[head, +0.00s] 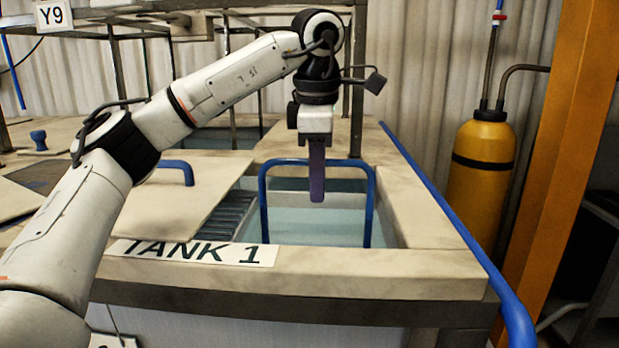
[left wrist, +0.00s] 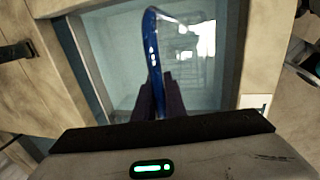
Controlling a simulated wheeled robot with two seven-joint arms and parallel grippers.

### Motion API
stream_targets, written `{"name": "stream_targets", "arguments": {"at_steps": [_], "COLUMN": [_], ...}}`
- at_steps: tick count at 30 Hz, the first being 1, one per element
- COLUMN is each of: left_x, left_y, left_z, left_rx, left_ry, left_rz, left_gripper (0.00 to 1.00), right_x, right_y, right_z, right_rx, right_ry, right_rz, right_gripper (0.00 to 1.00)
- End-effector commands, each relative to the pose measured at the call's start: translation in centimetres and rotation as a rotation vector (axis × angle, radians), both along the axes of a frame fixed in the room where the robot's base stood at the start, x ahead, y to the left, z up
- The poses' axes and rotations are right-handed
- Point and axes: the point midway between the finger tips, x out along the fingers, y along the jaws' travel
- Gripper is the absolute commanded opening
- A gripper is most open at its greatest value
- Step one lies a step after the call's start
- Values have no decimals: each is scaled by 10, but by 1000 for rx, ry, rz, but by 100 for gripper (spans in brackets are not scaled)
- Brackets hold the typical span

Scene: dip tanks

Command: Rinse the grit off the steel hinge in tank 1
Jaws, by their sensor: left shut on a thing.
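Tank 1 (head: 310,270) is open in front of me, with pale blue-green liquid (head: 330,225) inside and its label (head: 200,252) on the front rim. A blue hoop handle (head: 265,205) stands up out of the tank opening. My left gripper (head: 317,190) points down over the tank, its dark fingers across the hoop's top bar. In the left wrist view the fingers (left wrist: 158,95) are shut on the blue hoop (left wrist: 152,45), and pale shapes show below in the liquid. I cannot make out the steel hinge. My right gripper is not in view.
A beige lid (head: 165,200) with a blue handle (head: 178,168) lies left of the opening, beside a dark ribbed rack (head: 222,215). A blue rail (head: 450,215) runs along the right edge. A yellow cylinder (head: 480,165) and an orange post (head: 562,150) stand at right.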

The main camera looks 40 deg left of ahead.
Motion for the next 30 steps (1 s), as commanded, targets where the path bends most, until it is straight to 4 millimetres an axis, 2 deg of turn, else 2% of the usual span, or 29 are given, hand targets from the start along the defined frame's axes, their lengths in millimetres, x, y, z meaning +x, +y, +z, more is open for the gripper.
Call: {"name": "stream_targets", "arguments": {"at_steps": [6, 21, 30], "left_x": [6, -19, -24], "left_y": [-7, 23, 29], "left_z": [2, 1, 1], "left_rx": [-1, -1, 0], "left_ry": [-4, -4, -4], "left_rz": [1, 0, 0], "left_gripper": [0, 0, 0], "right_x": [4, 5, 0], "right_y": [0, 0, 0], "right_z": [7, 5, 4], "right_rx": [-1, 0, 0], "right_ry": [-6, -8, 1], "right_rz": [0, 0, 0], "right_gripper": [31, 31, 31]}}
